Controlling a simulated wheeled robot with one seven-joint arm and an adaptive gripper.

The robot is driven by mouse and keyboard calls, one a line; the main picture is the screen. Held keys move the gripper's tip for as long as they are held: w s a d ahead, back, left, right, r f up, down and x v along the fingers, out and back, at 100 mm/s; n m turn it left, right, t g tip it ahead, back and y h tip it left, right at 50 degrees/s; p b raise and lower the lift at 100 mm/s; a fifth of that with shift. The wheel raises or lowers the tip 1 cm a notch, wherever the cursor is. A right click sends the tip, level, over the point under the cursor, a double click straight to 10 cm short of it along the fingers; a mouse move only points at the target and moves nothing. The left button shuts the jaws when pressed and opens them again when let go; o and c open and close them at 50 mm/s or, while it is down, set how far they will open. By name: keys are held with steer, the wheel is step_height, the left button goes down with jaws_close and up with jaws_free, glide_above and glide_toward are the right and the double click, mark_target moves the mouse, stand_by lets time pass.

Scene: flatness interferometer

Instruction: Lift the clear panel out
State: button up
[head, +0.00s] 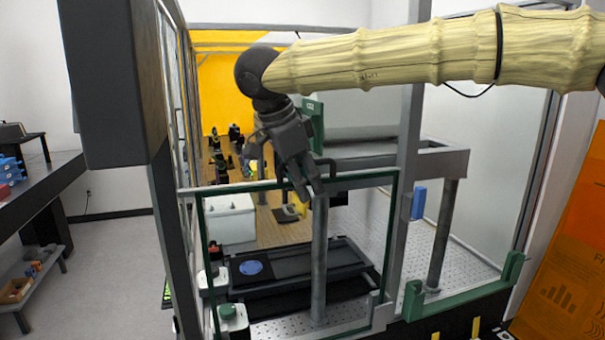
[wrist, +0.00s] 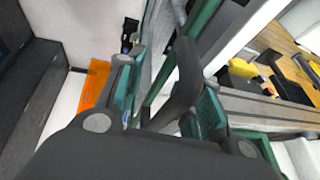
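The clear panel (head: 262,184) is a see-through sheet with a thin dark green frame. It stands upright in the front of the enclosure. My gripper (head: 306,194) points down at the panel's top edge, near its middle. In the wrist view my gripper's two fingers (wrist: 165,98) are apart, with teal pads. A dark grey bar (wrist: 182,85), which looks like a handle, lies between them, nearer the right finger. I cannot tell whether a finger touches it. The green frame (wrist: 205,28) also shows beyond the fingers.
A grey post (head: 408,150) of the enclosure stands right of the panel. A green bracket (head: 465,290) lies low at the right. Inside are a black tray (head: 300,262) with a blue disc (head: 251,268) and a white box (head: 232,218). A dark bench stands at the left, with open floor between.

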steer(key=shift+c, duration=0.2)
jaws_close()
